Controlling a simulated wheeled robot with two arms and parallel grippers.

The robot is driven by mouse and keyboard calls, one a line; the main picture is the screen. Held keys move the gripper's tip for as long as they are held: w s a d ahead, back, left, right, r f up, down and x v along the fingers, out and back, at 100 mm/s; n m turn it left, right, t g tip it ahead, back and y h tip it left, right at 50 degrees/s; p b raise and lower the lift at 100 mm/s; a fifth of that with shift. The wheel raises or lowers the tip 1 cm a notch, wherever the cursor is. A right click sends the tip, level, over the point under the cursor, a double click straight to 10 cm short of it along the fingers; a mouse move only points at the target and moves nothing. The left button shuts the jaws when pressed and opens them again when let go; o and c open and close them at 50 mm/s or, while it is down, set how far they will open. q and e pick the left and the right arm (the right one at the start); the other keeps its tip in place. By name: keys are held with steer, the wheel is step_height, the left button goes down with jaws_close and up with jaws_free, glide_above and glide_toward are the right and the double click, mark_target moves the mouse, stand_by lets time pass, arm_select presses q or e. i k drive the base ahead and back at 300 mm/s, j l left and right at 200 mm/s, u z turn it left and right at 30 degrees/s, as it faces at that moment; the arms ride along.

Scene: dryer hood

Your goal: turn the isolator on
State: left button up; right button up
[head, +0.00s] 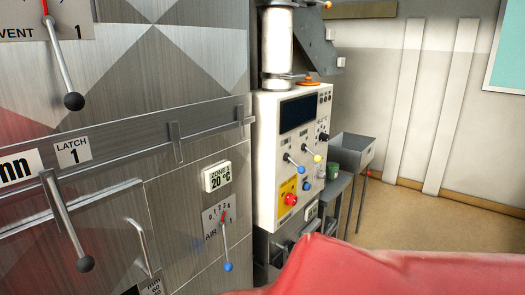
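A white control panel (292,150) stands right of the metal dryer front. Low on it is a yellow plate (287,194) with a red knob (290,200), which looks like the isolator. Its lettering is too small to read, so I cannot confirm this or tell its setting. Short levers with white, yellow and blue ball ends (318,158) sit above and beside the plate. Neither of my grippers is in view.
The metal dryer front (190,75) fills the left, with black-knobbed levers (85,263) and a blue-knobbed AIR 1 lever (228,267) sticking out. Open floor (430,215) lies farther right.

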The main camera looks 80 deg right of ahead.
mark_target(290, 199)
steer(key=z, duration=2.8)
